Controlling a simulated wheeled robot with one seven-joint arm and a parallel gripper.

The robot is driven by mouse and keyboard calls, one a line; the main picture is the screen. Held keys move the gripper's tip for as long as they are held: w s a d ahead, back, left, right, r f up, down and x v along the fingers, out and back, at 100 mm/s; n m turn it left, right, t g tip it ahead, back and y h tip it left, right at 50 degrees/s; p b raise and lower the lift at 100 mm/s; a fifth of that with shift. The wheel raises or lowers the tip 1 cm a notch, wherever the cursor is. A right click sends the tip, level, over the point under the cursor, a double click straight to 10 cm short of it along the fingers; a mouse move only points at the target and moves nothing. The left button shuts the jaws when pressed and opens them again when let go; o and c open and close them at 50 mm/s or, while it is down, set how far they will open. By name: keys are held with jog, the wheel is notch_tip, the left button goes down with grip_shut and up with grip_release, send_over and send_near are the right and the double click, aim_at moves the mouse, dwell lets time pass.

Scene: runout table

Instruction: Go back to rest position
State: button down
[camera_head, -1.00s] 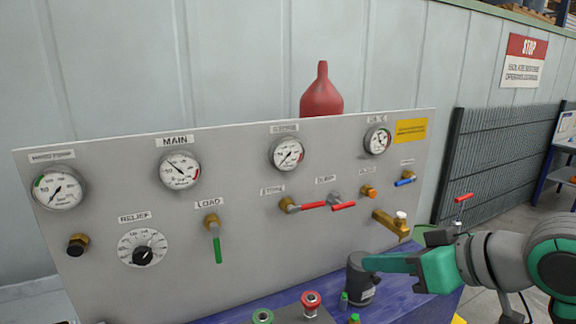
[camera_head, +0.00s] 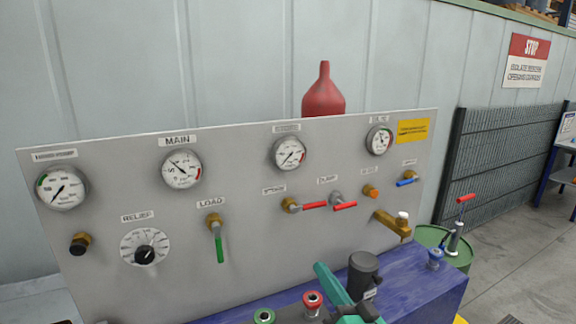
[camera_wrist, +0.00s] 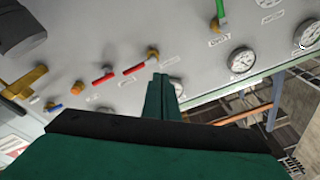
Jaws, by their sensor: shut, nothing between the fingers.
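My gripper (camera_head: 321,270) shows at the bottom of the head view as a green finger shape beside a dark cylinder on the blue bench. Most of the hand and arm is cut off by the lower edge. In the wrist view my green fingers (camera_wrist: 163,90) are together, with nothing held between them. The grey panel (camera_head: 110,270) stands in front of them, and its valves and gauges appear tilted in that view. The fingers' distance from the panel is hard to tell.
The dark cylinder (camera_head: 363,272) stands close to my gripper. Red (camera_head: 313,303) and green (camera_head: 263,316) ringed fittings sit left of it on the blue bench (camera_head: 425,285). A brass tap (camera_head: 391,224) juts from the panel. A green drum (camera_head: 430,236) stands at the right, with open floor beyond.

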jog(key=s+a+f+m+h, duration=0.25)
jog(key=s+f, duration=0.25)
jog(key=f, duration=0.3)
jog(key=s+a+f+m+h, duration=0.25)
jog(key=s+f, duration=0.25)
jog(key=f, duration=0.4)
jog(key=s+a+f+m+h, duration=0.1)
jog(key=s+f+h, duration=0.35)
jog(key=f, duration=0.35)
jog(key=s+a+f+n+g, duration=0.1)
jog(key=s+n, duration=0.3)
jog(key=s, duration=0.9)
jog(key=s+a+f+n+g+y, duration=0.1)
jog(key=s+f+n, duration=0.2)
jog(key=s, duration=1.1)
jog(key=shift+s+f+n+g, duration=0.15)
jog(key=shift+f+n+g, duration=0.25)
jog(key=shift+n, duration=0.1)
